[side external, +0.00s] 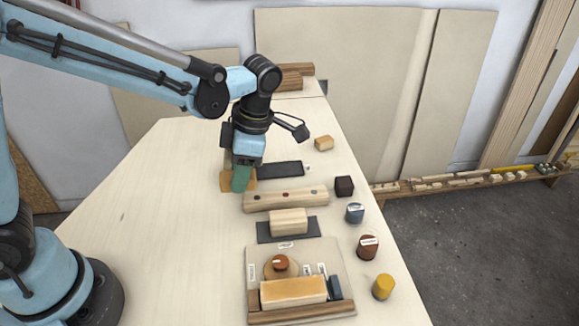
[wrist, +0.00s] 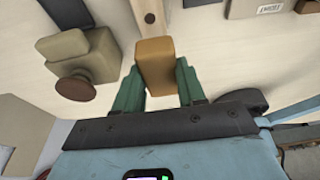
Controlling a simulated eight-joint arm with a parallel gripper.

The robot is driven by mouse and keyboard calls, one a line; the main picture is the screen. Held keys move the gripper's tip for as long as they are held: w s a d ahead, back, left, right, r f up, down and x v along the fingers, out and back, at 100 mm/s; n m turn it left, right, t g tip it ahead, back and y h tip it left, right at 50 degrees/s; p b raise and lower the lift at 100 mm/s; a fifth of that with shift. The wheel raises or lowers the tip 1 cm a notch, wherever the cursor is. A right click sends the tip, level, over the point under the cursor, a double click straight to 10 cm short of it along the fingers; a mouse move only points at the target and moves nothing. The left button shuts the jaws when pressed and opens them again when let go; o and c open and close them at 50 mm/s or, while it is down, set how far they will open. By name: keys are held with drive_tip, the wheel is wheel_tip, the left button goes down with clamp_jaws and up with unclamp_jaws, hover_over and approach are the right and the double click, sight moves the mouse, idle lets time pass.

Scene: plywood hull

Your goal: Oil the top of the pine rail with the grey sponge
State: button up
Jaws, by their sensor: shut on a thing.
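My gripper (side external: 241,182) has green fingers and is shut on an orange-brown block, low over the left end of the pine rail. The block (wrist: 155,66) shows between the fingers in the wrist view; it looks orange-brown, not grey. The pale pine rail (side external: 290,199) lies on the bench with dark spots along its top. Its end (wrist: 149,12) shows beyond the block in the wrist view. I cannot tell whether the block touches the rail. I cannot make out a clearly grey sponge.
Nearer are a pale block (side external: 288,221) on a dark mat and a board (side external: 253,262) with a large tan block (side external: 293,292). A dark cube (side external: 344,186) and blue, red-brown and yellow pots (side external: 383,287) line the right edge. The bench's left side is clear.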

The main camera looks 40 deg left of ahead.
sight(255, 186)
drive_tip(key=shift+f, duration=0.85)
wheel_tip(255, 186, down, 3)
drive_tip(key=shift+w+r, duration=0.1)
drive_tip(key=shift+r, duration=0.05)
drive_tip(key=shift+w+d+r, duration=0.3)
drive_tip(key=shift+d, duration=0.1)
drive_tip(key=shift+w+d+f, duration=0.2)
drive_tip(key=shift+w+d, duration=5.35)
drive_tip(key=shift+d, duration=0.05)
drive_tip(key=shift+s+a, duration=5.95)
drive_tip(key=shift+a, duration=0.1)
drive_tip(key=shift+r, duration=4.05)
